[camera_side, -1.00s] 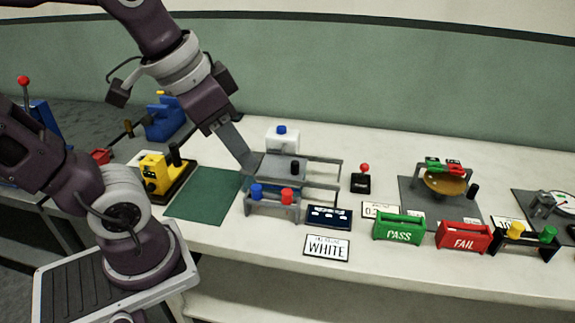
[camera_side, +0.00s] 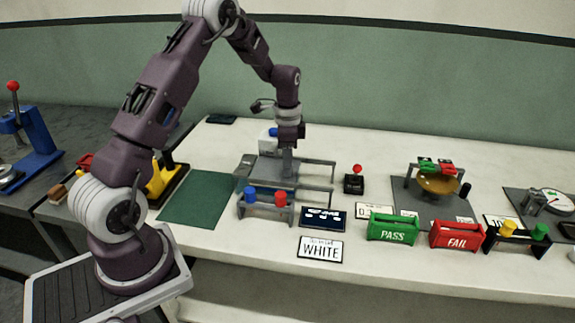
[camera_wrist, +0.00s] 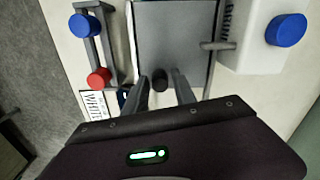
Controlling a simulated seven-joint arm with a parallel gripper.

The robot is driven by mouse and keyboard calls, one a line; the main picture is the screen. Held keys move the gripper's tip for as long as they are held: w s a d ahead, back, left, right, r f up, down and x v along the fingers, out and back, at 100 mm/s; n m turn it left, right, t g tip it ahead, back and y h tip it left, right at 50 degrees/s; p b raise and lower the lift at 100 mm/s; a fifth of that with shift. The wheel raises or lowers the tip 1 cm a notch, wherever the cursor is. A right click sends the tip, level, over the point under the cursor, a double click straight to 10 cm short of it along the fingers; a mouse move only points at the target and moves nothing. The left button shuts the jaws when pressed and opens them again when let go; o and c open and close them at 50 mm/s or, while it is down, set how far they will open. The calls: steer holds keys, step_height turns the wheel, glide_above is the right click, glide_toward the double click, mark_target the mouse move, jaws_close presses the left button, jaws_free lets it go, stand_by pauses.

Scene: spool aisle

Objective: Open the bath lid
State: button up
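The bath stands mid-bench in the side view, closed by a flat grey lid (camera_side: 262,172). The lid also fills the upper middle of the wrist view (camera_wrist: 175,40). A short black knob (camera_wrist: 160,83) sits on the lid near its edge. My gripper (camera_side: 288,178) points straight down over the lid. In the wrist view its two fingers (camera_wrist: 162,88) stand apart, one on each side of the knob, with gaps visible. My gripper hides the knob in the side view. The inside of the bath is hidden.
A rack with blue and red knobs (camera_side: 265,210) stands in front of the bath. A white container with a blue cap (camera_wrist: 250,40) is close beside it. Grey rails (camera_side: 318,162) extend right. A green mat (camera_side: 198,198) lies clear at left; a red-topped lever (camera_side: 354,183) stands right.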

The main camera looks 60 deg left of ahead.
steer(key=shift+f, duration=0.4)
steer(key=shift+c, duration=0.4)
jaws_close()
steer(key=shift+r, duration=0.1)
stand_by(0.6)
